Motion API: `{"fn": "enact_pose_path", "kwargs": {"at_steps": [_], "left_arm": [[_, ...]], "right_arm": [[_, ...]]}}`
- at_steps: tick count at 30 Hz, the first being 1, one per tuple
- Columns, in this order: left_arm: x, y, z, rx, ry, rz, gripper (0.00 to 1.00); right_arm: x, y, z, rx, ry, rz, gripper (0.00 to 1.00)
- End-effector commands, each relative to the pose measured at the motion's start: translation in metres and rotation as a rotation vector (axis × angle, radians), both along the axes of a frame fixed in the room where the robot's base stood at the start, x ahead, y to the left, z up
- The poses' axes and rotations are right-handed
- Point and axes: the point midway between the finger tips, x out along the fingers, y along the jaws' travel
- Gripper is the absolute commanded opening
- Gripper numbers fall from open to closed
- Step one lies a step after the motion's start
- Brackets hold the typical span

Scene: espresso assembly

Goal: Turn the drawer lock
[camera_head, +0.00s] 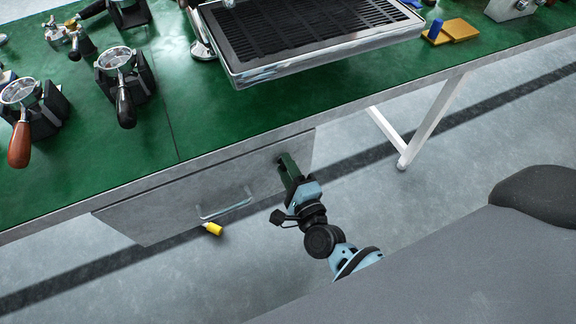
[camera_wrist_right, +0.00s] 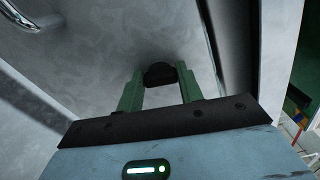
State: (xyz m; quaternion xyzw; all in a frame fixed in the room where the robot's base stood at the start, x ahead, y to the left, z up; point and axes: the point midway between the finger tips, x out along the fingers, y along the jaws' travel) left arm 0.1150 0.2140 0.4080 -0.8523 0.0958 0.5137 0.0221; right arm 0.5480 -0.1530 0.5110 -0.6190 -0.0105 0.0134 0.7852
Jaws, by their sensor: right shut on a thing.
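The grey drawer (camera_head: 165,205) sits under the green-topped bench, and its front also shows in the right wrist view (camera_wrist_right: 95,70). The drawer lock is a small black knob (camera_wrist_right: 160,73) on the drawer front, near its right end. My right gripper (camera_head: 284,160) reaches up to the drawer front. In the right wrist view its green fingers (camera_wrist_right: 160,85) stand on either side of the black knob, shut on it. In the head view the fingers mostly hide the lock. How far the lock is turned cannot be told. My left gripper is not in view.
A metal bar handle (camera_head: 226,208) is on the drawer front, left of my gripper. A yellow object (camera_head: 213,228) shows just below the drawer. Portafilters (camera_head: 120,75) and a drip tray (camera_head: 310,40) are on the bench. A white table leg (camera_head: 430,120) stands to the right.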

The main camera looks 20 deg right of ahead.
Motion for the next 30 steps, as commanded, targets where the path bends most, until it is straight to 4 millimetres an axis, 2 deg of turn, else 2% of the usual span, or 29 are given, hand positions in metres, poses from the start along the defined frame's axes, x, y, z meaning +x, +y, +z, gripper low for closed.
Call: {"fn": "enact_pose_path", "kwargs": {"at_steps": [12,30], "left_arm": [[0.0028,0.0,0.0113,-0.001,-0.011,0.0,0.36],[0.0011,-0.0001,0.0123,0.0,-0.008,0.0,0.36]], "right_arm": [[0.0001,0.0003,-0.0005,-0.213,-0.007,0.001,0.14],[0.0001,0.0003,-0.0011,-0.254,-0.009,0.001,0.14]]}}
